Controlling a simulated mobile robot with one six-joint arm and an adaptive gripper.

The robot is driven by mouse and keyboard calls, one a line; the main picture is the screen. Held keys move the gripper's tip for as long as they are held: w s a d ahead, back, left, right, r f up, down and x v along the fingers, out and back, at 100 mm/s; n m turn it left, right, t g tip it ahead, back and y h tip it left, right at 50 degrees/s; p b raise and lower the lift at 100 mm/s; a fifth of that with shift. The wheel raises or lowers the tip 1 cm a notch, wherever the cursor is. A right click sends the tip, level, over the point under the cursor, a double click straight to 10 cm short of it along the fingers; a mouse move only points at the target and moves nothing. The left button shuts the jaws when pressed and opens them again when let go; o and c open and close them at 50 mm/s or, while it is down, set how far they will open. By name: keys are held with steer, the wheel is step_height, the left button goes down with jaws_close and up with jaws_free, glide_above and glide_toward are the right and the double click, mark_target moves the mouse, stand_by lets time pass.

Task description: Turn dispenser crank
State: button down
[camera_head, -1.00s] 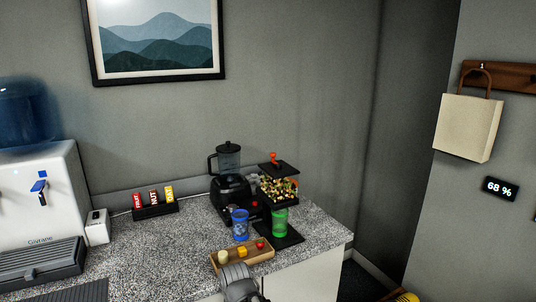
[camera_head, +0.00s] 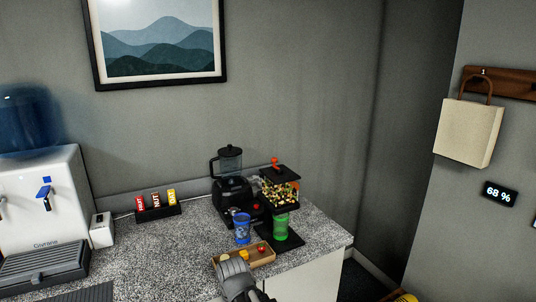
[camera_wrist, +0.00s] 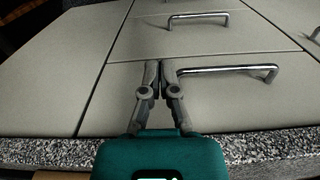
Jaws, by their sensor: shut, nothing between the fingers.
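The dispenser (camera_head: 279,191) stands at the right part of the counter, with a clear hopper full of mixed coloured pieces. Its red crank (camera_head: 275,163) sits on the black top. A green cup (camera_head: 281,227) stands on the dispenser's black base, below the hopper. My gripper (camera_wrist: 159,66) shows in the wrist view, shut and empty, in front of the pale cabinet fronts. It is apart from the dispenser, which is not in the wrist view. In the head view only a grey part of my arm shows at the counter's front edge; the fingertips cannot be made out.
A black blender (camera_head: 230,185) stands left of the dispenser. A blue cup (camera_head: 242,228) and a wooden tray (camera_head: 262,260) with small items are in front. A bar rack (camera_head: 158,213) and water cooler (camera_head: 44,205) stand left. Metal handles (camera_wrist: 228,71) stick out from the cabinets.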

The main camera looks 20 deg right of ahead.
steer(key=w+d+r+m+h+p, duration=0.1)
steer(key=w+r+p, duration=0.1)
steer(key=r+p, duration=0.85)
steer(key=w+d+r+m+h+p, duration=0.1)
steer(key=w+r+p, duration=0.2)
steer(key=r+p, duration=0.7)
steer(key=w+d+r+m+t+h, duration=0.1)
steer(key=w+d+r+m+h, duration=0.2)
steer(key=w+r+m+h, duration=0.3)
steer(key=w+d+r+m+t+h+p, duration=0.1)
steer(key=w+d+r+m+t+h, duration=0.1)
steer(key=w+r+m+h, duration=0.5)
steer(key=w+d+r, duration=0.1)
steer(key=w+r, duration=0.4)
steer(key=shift+w+d+m+p, duration=0.2)
steer(key=shift+m+p, duration=0.1)
steer(key=shift+m, duration=0.1)
steer(key=shift+h, duration=0.3)
steer(key=b+x, duration=0.2)
steer(key=x, duration=1.2)
steer(key=shift+b, duration=0.3)
